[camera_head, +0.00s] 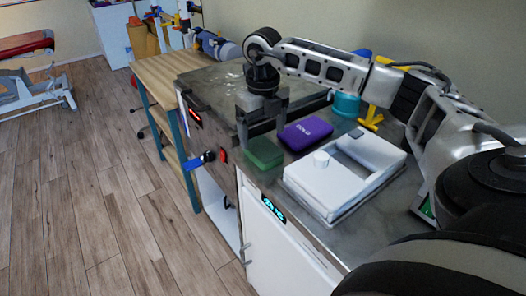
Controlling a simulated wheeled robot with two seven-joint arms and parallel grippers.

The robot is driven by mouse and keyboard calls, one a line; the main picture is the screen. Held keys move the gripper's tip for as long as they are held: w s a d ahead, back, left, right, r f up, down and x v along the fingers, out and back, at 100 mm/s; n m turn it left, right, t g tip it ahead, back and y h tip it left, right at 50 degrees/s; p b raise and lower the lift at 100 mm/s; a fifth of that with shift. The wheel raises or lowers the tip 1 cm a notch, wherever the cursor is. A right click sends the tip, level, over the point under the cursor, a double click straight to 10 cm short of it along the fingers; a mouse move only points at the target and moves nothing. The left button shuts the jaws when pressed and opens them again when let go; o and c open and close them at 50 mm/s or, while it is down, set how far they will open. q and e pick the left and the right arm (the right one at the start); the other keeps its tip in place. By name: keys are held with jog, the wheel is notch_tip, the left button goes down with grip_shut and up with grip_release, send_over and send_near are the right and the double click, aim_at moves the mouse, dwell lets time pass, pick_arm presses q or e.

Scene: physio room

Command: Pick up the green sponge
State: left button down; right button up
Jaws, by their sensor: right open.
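The green sponge (263,153) is a dark green block lying near the front edge of the grey metal counter (210,88). The near finger shows above and to the left of the sponge in the picture. I cannot tell whether either finger touches the counter. Nothing shows between the fingers. My left gripper is not in view.
A purple pack (306,133) with pale lettering lies right beside the sponge. A white tray-like unit (310,188) with a knob stands to the right. A teal container (346,105) and a yellow stand (371,118) are behind. A wooden table (160,70) adjoins at left.

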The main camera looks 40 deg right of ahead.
aim_at(263, 147)
jog(key=shift+w+d+f+p, duration=0.15)
jog(key=shift+f, duration=1)
jog(key=shift+w+d+f+p, duration=0.1)
jog(key=shift+f+p, duration=0.05)
jog(key=shift+f, duration=0.95)
jog(key=shift+c, duration=0.4)
jog(key=c, duration=1.1)
jog(key=shift+r, duration=0.1)
jog(key=shift+r, duration=0.55)
jog(key=s+a+r, duration=0.2)
jog(key=a+r, duration=0.1)
jog(key=r, duration=0.1)
jog(key=s+a+r+b, duration=0.1)
jog(key=s+a+r, duration=0.2)
jog(key=a+r, duration=0.1)
jog(key=s+a+r+b, duration=0.1)
jog(key=s+a+r, duration=0.2)
jog(key=a, duration=0.1)
jog(key=shift+s+a+r, duration=0.15)
jog(key=shift+s+r, duration=0.05)
jog(key=shift+r, duration=0.2)
